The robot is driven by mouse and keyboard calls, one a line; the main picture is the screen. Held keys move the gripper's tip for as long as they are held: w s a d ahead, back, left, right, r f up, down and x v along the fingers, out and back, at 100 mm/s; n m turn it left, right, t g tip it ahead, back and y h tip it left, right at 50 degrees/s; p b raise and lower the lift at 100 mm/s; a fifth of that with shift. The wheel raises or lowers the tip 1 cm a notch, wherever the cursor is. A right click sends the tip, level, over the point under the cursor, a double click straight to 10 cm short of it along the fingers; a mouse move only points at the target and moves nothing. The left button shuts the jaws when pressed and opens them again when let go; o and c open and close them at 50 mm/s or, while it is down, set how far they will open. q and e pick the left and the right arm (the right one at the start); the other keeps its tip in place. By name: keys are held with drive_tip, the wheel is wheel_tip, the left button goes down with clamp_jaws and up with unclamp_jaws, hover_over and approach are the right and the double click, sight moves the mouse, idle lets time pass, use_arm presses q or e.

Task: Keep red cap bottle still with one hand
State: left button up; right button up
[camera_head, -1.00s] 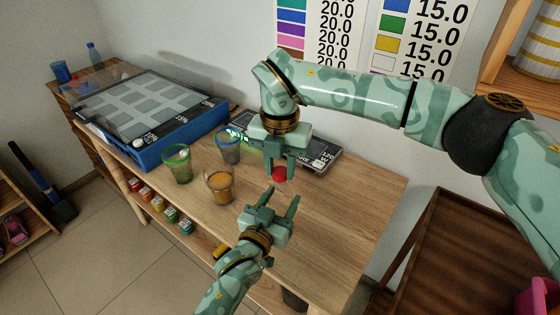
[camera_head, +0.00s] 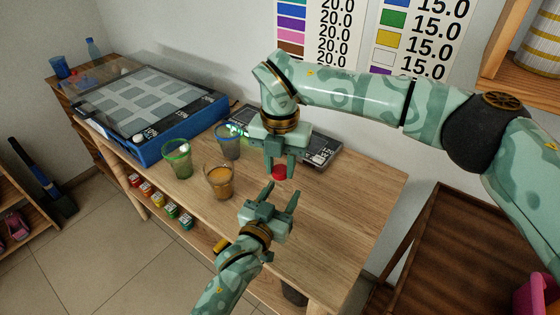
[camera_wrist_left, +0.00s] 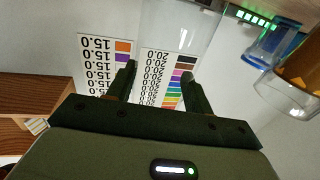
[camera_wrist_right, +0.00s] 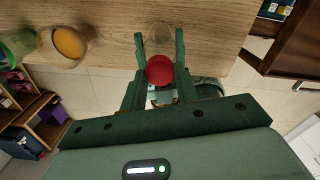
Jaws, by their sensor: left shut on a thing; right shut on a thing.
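The bottle's red cap (camera_head: 279,172) shows just under my right gripper (camera_head: 280,164) in the head view. In the right wrist view the red cap (camera_wrist_right: 159,70) sits between the fingers of my right gripper (camera_wrist_right: 159,40), which is shut on it. The bottle's body is clear and hard to make out in the head view. My left gripper (camera_head: 282,190) is around the body from the front, below the cap, shut on it. In the left wrist view the clear bottle (camera_wrist_left: 182,30) shows beyond the fingertips of my left gripper (camera_wrist_left: 160,72).
An orange-filled cup (camera_head: 219,182), a green cup (camera_head: 177,158) and a blue-rimmed cup (camera_head: 228,142) stand left of the grippers on the wooden table (camera_head: 330,215). A dark flat device (camera_head: 322,150) lies behind. A large blue tray machine (camera_head: 175,137) fills the table's left end.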

drive_tip(key=m, duration=0.8)
drive_tip(key=shift+f, duration=0.1)
drive_tip(key=m, duration=0.6)
drive_tip(key=shift+w+a, duration=0.1)
drive_tip(key=shift+w, duration=0.05)
drive_tip(key=m, duration=0.6)
drive_tip(key=shift+m, duration=0.4)
drive_tip(key=m, duration=0.4)
drive_tip(key=shift+w+m, duration=0.1)
drive_tip(key=shift+m, duration=1)
drive_tip(key=o, duration=0.9)
